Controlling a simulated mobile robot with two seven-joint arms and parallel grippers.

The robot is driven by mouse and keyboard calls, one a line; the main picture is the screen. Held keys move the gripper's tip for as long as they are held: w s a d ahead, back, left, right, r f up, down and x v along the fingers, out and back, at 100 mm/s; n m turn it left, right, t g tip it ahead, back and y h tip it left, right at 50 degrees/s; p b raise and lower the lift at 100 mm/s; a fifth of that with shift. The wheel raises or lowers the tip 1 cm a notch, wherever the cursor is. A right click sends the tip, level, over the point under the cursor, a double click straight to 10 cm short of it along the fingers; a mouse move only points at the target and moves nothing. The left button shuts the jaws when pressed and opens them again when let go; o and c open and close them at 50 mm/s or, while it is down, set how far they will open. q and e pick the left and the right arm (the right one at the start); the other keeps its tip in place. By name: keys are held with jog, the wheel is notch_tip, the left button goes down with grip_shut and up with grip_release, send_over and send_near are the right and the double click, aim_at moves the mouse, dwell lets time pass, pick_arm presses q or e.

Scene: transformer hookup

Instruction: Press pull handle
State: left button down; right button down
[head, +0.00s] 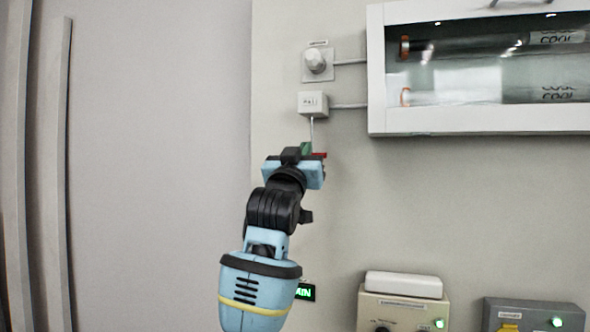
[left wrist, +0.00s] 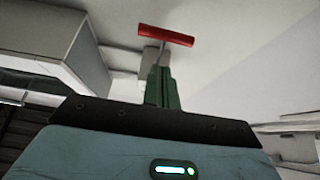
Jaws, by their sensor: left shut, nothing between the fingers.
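The pull handle is a red crossbar (left wrist: 166,36) on a thin grey rod. In the head view the red handle (head: 319,155) hangs below a white box marked PULL (head: 313,103), partly hidden by my gripper. My left gripper (head: 307,149) is at the handle, its green fingers shut with nothing between them. In the left wrist view the shut green fingers (left wrist: 160,80) point toward the rod just under the red bar. I cannot tell whether they touch it. My right gripper is not in view.
A glass-fronted cabinet (head: 380,125) with tubes is on the wall at right. A round white fitting (head: 316,61) sits above the pull box. Below right are a beige device (head: 402,312) and a grey device (head: 535,316).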

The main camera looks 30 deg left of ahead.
pick_arm(q)
jog(key=v, duration=0.7)
jog(key=c, duration=2.1)
grip_release()
jog(key=shift+c, duration=0.2)
